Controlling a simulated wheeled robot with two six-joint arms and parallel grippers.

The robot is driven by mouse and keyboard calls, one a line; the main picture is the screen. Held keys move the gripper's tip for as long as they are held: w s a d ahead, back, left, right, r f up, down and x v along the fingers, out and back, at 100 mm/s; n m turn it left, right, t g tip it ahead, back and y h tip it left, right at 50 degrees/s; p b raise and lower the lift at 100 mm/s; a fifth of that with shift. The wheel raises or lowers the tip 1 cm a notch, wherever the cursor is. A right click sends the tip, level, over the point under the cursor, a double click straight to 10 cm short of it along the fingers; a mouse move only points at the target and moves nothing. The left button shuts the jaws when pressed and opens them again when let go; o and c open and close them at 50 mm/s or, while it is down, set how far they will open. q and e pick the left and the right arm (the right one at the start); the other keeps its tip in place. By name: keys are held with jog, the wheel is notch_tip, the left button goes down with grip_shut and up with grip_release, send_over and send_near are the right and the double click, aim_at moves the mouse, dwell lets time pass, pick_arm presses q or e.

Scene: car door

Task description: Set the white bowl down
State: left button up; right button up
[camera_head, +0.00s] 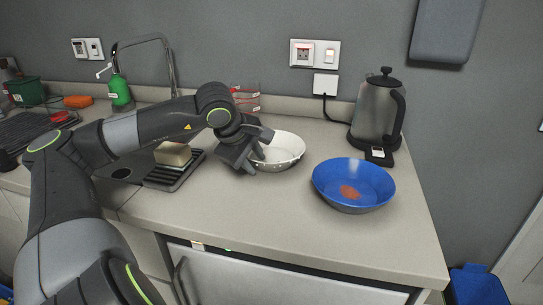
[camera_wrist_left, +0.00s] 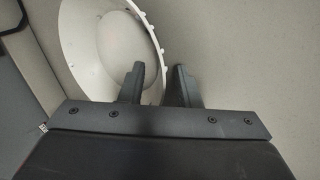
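The white bowl (camera_head: 284,150) sits upright and looks level on the counter, left of the blue bowl. It also shows in the wrist view (camera_wrist_left: 98,42), at the upper left. My left gripper (camera_head: 254,163) is at the bowl's left side, pointing down. In the wrist view my left gripper (camera_wrist_left: 158,72) has one finger over the inside of the bowl and one outside it. The rim runs between the fingers with a gap on each side, so the gripper looks slightly open. My right gripper is not in view.
A blue bowl (camera_head: 340,178) with a reddish patch inside stands to the right. A kettle (camera_head: 374,112) stands behind it. A dark rack (camera_head: 178,173) with a sponge-like block (camera_head: 173,154) is left of my gripper. The counter (camera_head: 250,220) in front is clear.

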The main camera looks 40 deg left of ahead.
pick_arm(q)
grip_shut()
dwell(0.5)
